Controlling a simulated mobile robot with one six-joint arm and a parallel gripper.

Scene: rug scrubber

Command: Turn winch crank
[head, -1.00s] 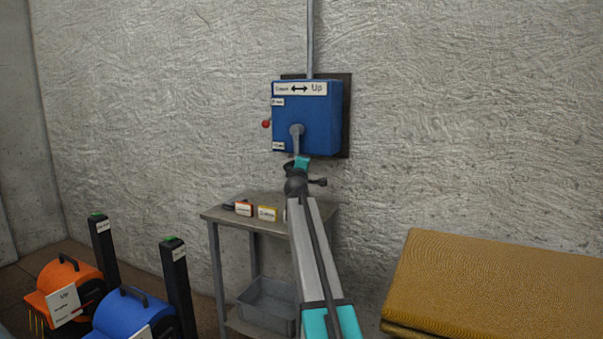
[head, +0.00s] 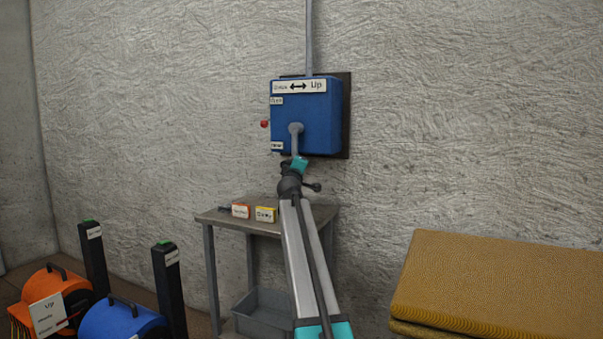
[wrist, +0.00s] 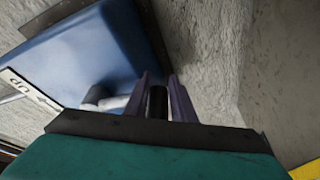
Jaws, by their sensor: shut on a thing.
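The blue winch box (head: 318,118) is mounted on a dark plate on the wall, with a label (head: 299,86) reading "Up" at the right of a double arrow. A grey crank (head: 296,135) on its front hangs downward from its hub. My gripper (head: 297,165) is at the crank's lower end. In the wrist view the gripper's two fingers (wrist: 158,98) are shut around the dark crank handle (wrist: 157,103). The blue box also shows there (wrist: 95,60), seen tilted. The lower part of the handle is hidden by the gripper.
A small red knob (head: 264,124) sticks out at the box's left. Below stands a metal table (head: 219,217) with small labelled boxes and a grey bin (head: 262,315). Orange (head: 55,290) and blue (head: 122,318) machines stand lower left.

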